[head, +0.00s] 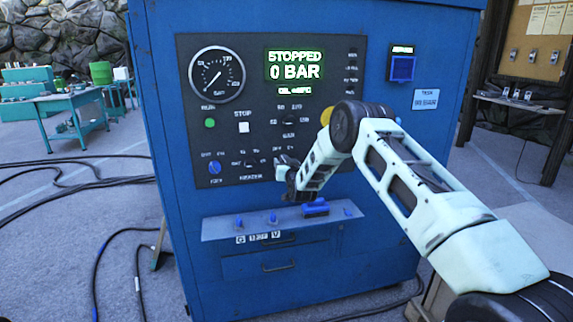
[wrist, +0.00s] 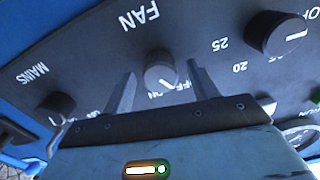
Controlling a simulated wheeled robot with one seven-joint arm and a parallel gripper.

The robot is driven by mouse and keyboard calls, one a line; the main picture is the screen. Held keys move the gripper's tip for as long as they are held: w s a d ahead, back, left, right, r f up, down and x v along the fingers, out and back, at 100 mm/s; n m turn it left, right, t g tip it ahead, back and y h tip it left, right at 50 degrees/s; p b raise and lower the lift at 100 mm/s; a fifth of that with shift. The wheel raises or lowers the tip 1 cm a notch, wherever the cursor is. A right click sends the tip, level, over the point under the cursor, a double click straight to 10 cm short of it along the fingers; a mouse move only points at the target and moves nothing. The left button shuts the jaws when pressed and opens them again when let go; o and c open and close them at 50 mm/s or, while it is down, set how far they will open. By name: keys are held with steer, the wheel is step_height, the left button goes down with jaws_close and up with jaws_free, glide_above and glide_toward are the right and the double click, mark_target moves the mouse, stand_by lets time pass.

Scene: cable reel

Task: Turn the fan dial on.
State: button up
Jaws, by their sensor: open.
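The fan dial (wrist: 159,72) is a round dark grey knob on the dark panel, under the upside-down FAN label in the wrist view. Its white pointer line slants to the lower right, apparently toward the OFF mark, though the small OFF/ON lettering is partly covered by my gripper. My gripper (wrist: 160,75) is open and empty, with one finger on each side of the dial. Whether either finger touches it I cannot tell. In the head view my gripper (head: 284,168) is close to the lower panel and hides the fan dial.
A numbered dial (wrist: 275,36) sits to the right and the MAINS knob (wrist: 56,106) to the left in the wrist view. The display (head: 295,65) reads STOPPED, 0 BAR.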

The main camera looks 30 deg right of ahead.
steer(key=c, duration=1)
steer(key=shift+f+b, duration=0.1)
steer(key=shift+b, duration=0.45)
steer(key=shift+m+b, duration=5.9)
steer(key=shift+b, duration=1.75)
